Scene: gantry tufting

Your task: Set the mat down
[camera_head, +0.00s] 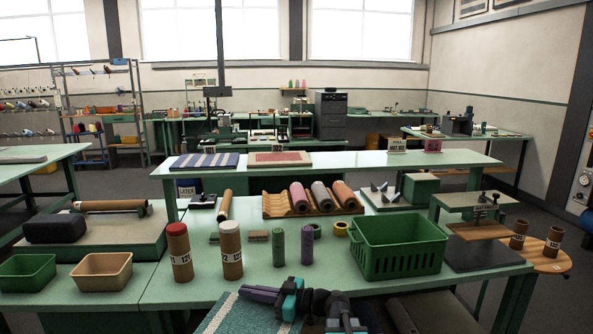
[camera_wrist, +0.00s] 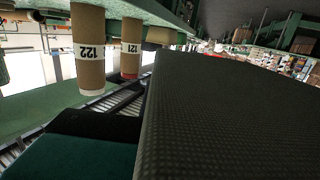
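A teal mat with a pale stripe (camera_head: 228,316) is at the bottom of the head view, partly cut off by the frame. My gripper (camera_head: 262,295) is at its upper right edge, shut on it, in front of the near bench. In the wrist view, the mat's dark textured face (camera_wrist: 235,115) fills the right side, and a dark gripper finger (camera_wrist: 85,135) lies along its edge. The other finger is hidden.
On the near bench (camera_head: 150,290) stand a red-capped tube (camera_head: 179,252), a white-capped tube (camera_head: 231,250), a green basket (camera_head: 398,245) and a rack of rolls (camera_head: 310,204). Tan (camera_head: 103,271) and green (camera_head: 27,271) bins sit left. The long table (camera_head: 350,160) has clear surface right of its mats.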

